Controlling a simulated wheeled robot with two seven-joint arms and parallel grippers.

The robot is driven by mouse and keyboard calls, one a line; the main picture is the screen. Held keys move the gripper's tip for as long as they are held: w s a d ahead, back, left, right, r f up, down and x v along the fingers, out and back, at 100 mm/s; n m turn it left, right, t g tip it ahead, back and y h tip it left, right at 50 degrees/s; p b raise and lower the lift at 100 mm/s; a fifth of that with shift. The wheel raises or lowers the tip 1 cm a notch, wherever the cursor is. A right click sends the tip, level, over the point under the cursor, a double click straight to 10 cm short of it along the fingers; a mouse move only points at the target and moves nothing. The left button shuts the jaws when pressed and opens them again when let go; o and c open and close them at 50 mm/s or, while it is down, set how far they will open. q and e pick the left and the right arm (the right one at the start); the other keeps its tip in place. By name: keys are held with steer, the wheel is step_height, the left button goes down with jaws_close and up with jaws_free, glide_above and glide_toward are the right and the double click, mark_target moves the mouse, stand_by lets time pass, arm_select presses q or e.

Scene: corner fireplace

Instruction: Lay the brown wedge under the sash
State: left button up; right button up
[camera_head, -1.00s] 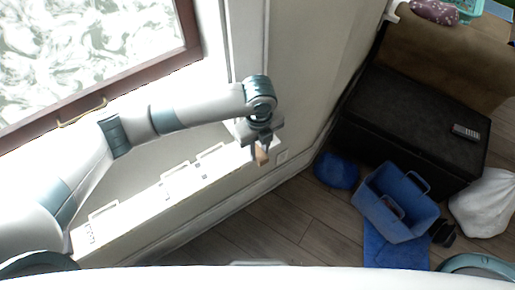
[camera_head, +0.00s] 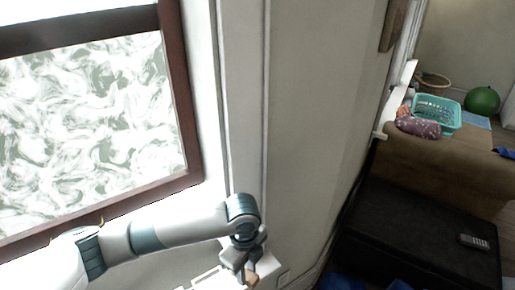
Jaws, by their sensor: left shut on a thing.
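The sash (camera_head: 183,110) is a window with a dark red-brown frame and frosted, swirled glass at the left. Its lower rail (camera_head: 120,216) slopes down to the left, and my left arm covers part of the wall below it. My left gripper (camera_head: 247,277) points down near the bottom edge, right of and below the sash's lower right corner. It is shut on the small brown wedge (camera_head: 252,279), which shows at the fingertips, apart from the sash. My right gripper is out of view.
A white ledge (camera_head: 205,281) lies below the window by my left gripper. Right of the pale wall stand a black chest (camera_head: 410,235) with a remote (camera_head: 473,241), and a brown sofa (camera_head: 440,160) with a turquoise basket (camera_head: 448,112). A green ball (camera_head: 482,100) lies farther back.

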arm_select(q)
steer(key=s+a+r+n+b, duration=0.1)
steer(key=s+a+r+n, duration=0.1)
steer(key=a+r+n, duration=0.5)
steer(key=s+a+r+n+b, duration=0.1)
steer(key=a+r+n, duration=0.6)
steer(key=n, duration=1.1)
steer(key=shift+s+a+r, duration=0.3)
steer(key=shift+s+a, duration=0.55)
steer(key=shift+a, duration=0.85)
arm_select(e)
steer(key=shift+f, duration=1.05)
arm_select(q)
steer(key=s+f, duration=0.4)
steer(key=f, duration=1.1)
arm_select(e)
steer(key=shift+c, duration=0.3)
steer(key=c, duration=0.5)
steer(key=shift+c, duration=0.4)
